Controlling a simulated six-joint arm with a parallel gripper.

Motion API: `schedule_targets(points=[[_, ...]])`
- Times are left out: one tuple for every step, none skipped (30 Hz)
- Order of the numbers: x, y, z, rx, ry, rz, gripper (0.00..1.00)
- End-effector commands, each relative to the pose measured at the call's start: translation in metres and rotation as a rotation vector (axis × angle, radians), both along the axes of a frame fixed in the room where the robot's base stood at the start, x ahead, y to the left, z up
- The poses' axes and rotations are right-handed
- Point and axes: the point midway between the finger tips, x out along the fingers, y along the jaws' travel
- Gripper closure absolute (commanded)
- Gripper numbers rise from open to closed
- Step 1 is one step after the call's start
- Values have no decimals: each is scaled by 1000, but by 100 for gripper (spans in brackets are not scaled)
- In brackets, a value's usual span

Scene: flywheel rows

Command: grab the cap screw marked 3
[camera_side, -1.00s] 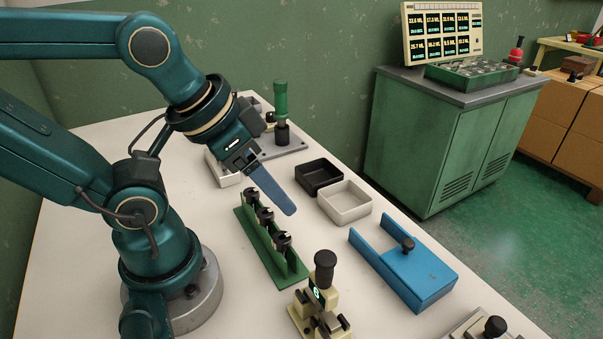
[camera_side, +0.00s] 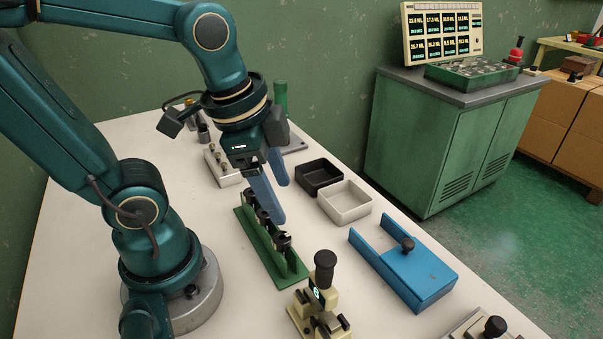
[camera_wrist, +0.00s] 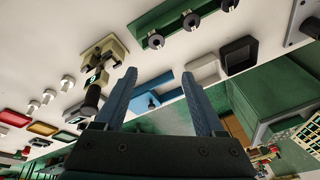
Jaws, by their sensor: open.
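My gripper (camera_side: 279,202) is open and empty, its two blue fingers pointing down above the far part of a green rack (camera_side: 247,238). The wrist view shows the fingers (camera_wrist: 158,76) apart with nothing between them. The rack holds three dark parts with metallic centres; the nearest one (camera_side: 282,240) is clear in the side view, and a finger partly covers the others. A pale block (camera_side: 223,168) with several small metal pegs stands behind the rack. Several pale upright pegs (camera_wrist: 67,81) show at left in the wrist view. I can read no number 3, so I cannot tell which part is the marked cap screw.
A black tray (camera_side: 319,173) and a white tray (camera_side: 345,217) lie right of the rack. A blue fixture (camera_side: 421,277) with a black knob is nearer right. A cream press (camera_side: 323,291) stands at the rack's near end. Bare table lies between the rack and my base.

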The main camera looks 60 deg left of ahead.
Motion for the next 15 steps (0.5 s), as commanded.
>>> schedule_targets(points=[[2, 1, -6, 16, 56, -56, 29], [3, 2, -10, 23, 85, -92, 29], [5, 3, -14, 31, 122, -132, 29], [6, 3, -17, 34, 148, -157, 29], [7, 4, -21, 36, 172, -177, 29], [7, 5, -25, 35, 201, -196, 29], [8, 5, -28, 35, 220, -204, 29], [8, 5, -30, 33, 237, -207, 29], [8, 6, -33, 29, 254, -206, 29], [8, 6, -35, 27, 266, -204, 29], [8, 6, -37, 26, 274, -202, 29], [7, 7, -39, 24, 284, -201, 29], [7, 7, -40, 23, 289, -200, 29], [7, 7, -42, 23, 293, -199, 29], [6, 7, -45, 22, 296, -198, 29]])
